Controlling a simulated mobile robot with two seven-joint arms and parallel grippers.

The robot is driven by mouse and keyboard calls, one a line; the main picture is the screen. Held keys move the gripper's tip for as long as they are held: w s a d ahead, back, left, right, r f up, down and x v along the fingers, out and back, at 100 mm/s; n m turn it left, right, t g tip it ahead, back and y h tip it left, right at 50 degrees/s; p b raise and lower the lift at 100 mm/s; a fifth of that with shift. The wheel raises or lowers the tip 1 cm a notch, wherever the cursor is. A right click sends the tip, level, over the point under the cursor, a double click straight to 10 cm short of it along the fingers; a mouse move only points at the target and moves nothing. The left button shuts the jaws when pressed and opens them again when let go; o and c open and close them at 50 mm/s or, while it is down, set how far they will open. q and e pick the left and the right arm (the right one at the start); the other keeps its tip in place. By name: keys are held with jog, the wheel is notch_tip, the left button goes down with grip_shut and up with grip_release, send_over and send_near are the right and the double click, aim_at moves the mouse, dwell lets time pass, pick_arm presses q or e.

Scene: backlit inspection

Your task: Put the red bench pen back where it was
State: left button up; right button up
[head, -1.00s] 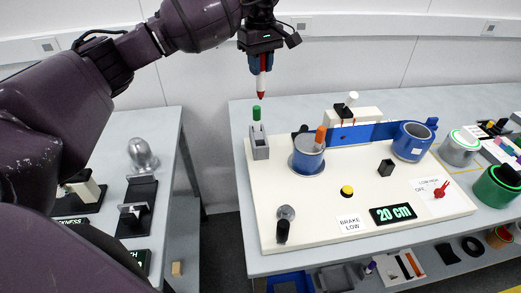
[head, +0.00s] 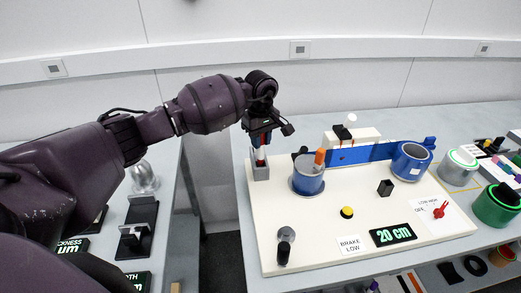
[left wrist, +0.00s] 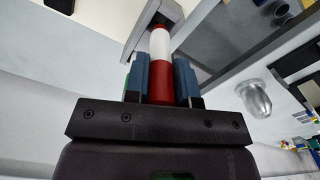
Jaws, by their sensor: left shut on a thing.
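My left gripper (head: 264,140) is shut on the red bench pen (head: 260,156), which has a white band and points down. The pen is right at the grey pen holder (head: 261,173) at the back left corner of the white board. In the left wrist view the red and white pen (left wrist: 160,65) stands between the blue fingers, with its far end against the grey holder (left wrist: 140,32). I cannot tell how deep the tip sits in it. The green pen is mostly hidden by the gripper. My right gripper is not in view.
A blue cup (head: 308,178) with an orange-topped item stands just right of the holder. The white board (head: 325,215) also bears a yellow button (head: 347,212), a 20 cm display (head: 393,235) and a blue rail. A gap separates this bench from the left one.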

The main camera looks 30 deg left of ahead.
aim_at(260, 158)
pick_arm(q)
notch_tip(260, 158, down, 3)
jog(key=shift+f, duration=0.5)
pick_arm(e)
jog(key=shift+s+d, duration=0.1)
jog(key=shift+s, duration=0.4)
pick_arm(q)
jog(key=o, duration=0.8)
jog(key=shift+f, duration=0.1)
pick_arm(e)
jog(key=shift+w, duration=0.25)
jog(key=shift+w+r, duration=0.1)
pick_arm(q)
jog(key=shift+r, duration=0.3)
notch_tip(260, 158, up, 12)
jog(key=shift+f+b, duration=0.25)
jog(key=shift+b, duration=0.3)
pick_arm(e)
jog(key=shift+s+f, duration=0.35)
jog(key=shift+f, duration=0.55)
